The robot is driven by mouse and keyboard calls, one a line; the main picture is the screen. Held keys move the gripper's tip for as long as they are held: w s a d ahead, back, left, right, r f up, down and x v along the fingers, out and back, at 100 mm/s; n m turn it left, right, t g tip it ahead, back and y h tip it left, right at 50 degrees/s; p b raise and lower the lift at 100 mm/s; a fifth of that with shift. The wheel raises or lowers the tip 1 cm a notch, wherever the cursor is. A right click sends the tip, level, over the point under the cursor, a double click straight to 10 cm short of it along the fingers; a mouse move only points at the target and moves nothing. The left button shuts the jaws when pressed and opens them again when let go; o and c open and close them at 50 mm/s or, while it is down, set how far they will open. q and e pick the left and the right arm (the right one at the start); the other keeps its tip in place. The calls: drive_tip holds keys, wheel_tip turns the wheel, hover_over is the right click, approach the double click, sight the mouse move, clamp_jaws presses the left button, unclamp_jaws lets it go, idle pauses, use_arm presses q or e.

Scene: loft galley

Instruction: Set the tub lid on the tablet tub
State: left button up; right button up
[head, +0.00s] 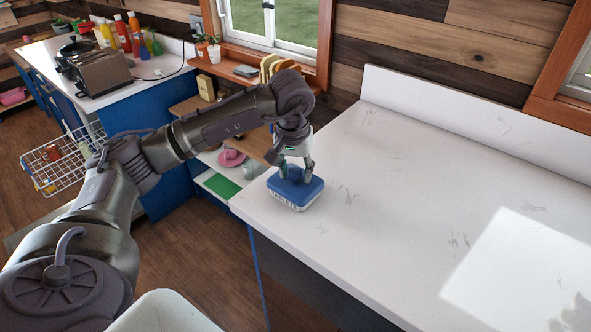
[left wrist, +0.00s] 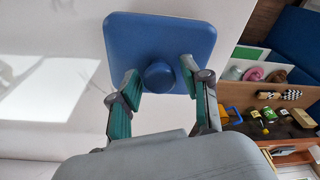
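The blue tub lid (head: 295,184), a rounded square with a round knob, rests on top of the white tablet tub (head: 292,203) near the left front edge of the white counter. It looks level and lined up with the tub. In the left wrist view the lid (left wrist: 165,35) fills the upper middle and hides the tub. My left gripper (head: 296,173) is just above the lid. Its fingers (left wrist: 160,80) stand on either side of the knob with small gaps, so it is open and holds nothing. My right gripper is in neither view.
The white counter (head: 420,190) is clear to the right of the tub. Shelves with a pink dish (head: 231,157) and a green board (head: 221,187) stand left of the counter. A wire basket (head: 60,165) and a toaster (head: 100,72) are farther left.

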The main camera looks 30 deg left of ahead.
sight(293, 186)
use_arm(q)
drive_tip(key=shift+o, duration=0.5)
wheel_tip(293, 186, up, 12)
drive_tip(key=s, duration=0.1)
drive_tip(key=shift+s+d, duration=0.25)
drive_tip(key=shift+s, duration=0.15)
drive_tip(key=shift+f, duration=0.15)
